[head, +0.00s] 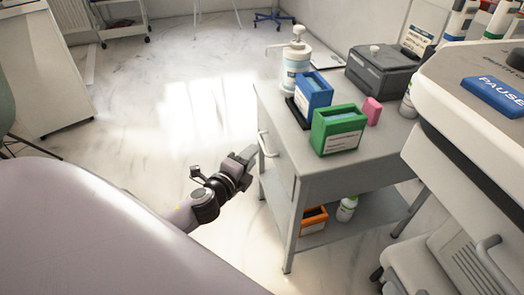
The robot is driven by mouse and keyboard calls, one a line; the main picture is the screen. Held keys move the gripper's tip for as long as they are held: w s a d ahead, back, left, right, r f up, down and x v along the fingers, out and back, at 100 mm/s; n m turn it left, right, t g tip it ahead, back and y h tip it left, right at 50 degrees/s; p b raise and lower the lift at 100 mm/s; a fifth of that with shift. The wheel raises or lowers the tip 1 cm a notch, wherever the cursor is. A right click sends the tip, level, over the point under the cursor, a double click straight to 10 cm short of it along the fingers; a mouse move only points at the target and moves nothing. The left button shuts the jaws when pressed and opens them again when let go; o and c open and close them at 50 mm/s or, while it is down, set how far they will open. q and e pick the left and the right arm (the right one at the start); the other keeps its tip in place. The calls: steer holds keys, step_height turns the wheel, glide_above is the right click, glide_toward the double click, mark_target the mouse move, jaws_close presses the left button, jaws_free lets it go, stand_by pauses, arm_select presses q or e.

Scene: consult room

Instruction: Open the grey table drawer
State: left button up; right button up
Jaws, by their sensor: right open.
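The grey table (335,165) stands right of centre in the head view. Its drawer front (272,140) faces left and carries a pale bar handle (265,144). The drawer looks closed. My left gripper (246,160) is just left of the handle at about its height, with its fingers pointing towards the table. I cannot tell whether it touches the handle. Its fingers are small and overlap here, so how far apart they are is unclear. My right gripper is not in view.
A pump bottle (297,65), a blue box (313,92), a green box (338,130) and a dark grey case (380,70) stand on the table. An orange bin (314,218) is on its lower shelf. A machine (470,100) crowds the right. Floor (170,100) left of the table is clear.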

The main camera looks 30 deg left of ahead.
arm_select(q)
steer(key=shift+w+a+f+b, duration=0.1)
steer(key=shift+w+f+b, duration=0.05)
steer(key=shift+w, duration=0.65)
steer(key=shift+w+a+f+b, duration=0.1)
steer(key=shift+w+b, duration=0.05)
steer(key=shift+w, duration=0.65)
steer(key=shift+w+f+b, duration=0.15)
steer(key=shift+w, duration=0.65)
jaws_close()
